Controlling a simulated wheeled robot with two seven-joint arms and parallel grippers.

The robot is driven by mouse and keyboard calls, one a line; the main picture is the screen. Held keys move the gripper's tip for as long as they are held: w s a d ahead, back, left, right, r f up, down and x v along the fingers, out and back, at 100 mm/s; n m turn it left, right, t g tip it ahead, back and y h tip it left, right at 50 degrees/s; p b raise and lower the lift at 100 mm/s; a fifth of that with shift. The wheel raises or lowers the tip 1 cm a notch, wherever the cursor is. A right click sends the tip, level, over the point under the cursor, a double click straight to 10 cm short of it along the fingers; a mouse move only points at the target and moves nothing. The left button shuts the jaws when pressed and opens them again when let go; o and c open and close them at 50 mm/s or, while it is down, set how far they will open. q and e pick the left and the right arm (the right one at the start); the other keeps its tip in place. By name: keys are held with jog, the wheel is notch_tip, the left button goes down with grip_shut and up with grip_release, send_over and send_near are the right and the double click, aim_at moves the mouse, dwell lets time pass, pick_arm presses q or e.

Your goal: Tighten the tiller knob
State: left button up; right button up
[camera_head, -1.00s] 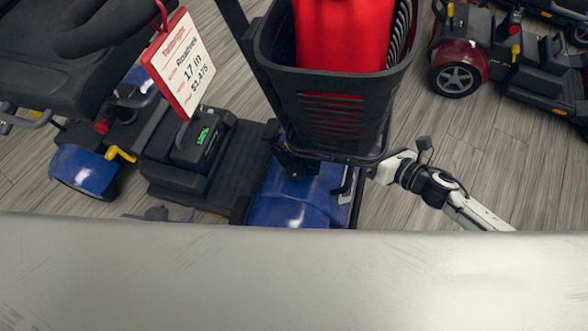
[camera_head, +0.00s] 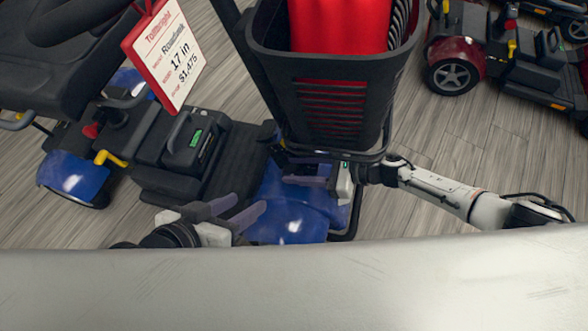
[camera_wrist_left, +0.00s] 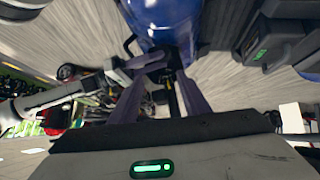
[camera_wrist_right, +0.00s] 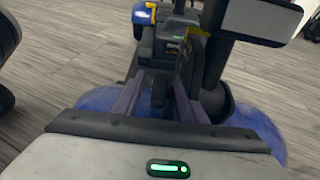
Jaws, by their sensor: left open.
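The blue scooter (camera_head: 290,218) stands below me. Its dark tiller post (camera_head: 250,60) runs down behind the front basket. I cannot clearly pick out the tiller knob; the basket hides part of the tiller. My right gripper (camera_head: 312,176) is under the basket, pointing left at the tiller's lower part. In the right wrist view its fingers (camera_wrist_right: 158,84) are apart, with a dark upright part between or beyond them. My left gripper (camera_head: 248,211) is left of the right one, over the scooter's front, fingers apart. The left wrist view shows no thing held between its fingers (camera_wrist_left: 160,82).
The black basket (camera_head: 325,110) with red contents hangs close above my right gripper. A price tag (camera_head: 165,55), the seat (camera_head: 65,60) and a black battery box (camera_head: 185,145) are at left. A red scooter (camera_head: 480,50) stands upper right. Bare floor lies between.

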pick_arm(q)
jog(key=shift+d+r, duration=0.1)
pick_arm(e)
jog(key=shift+w+a+f, duration=0.2)
jog(key=shift+a, duration=0.25)
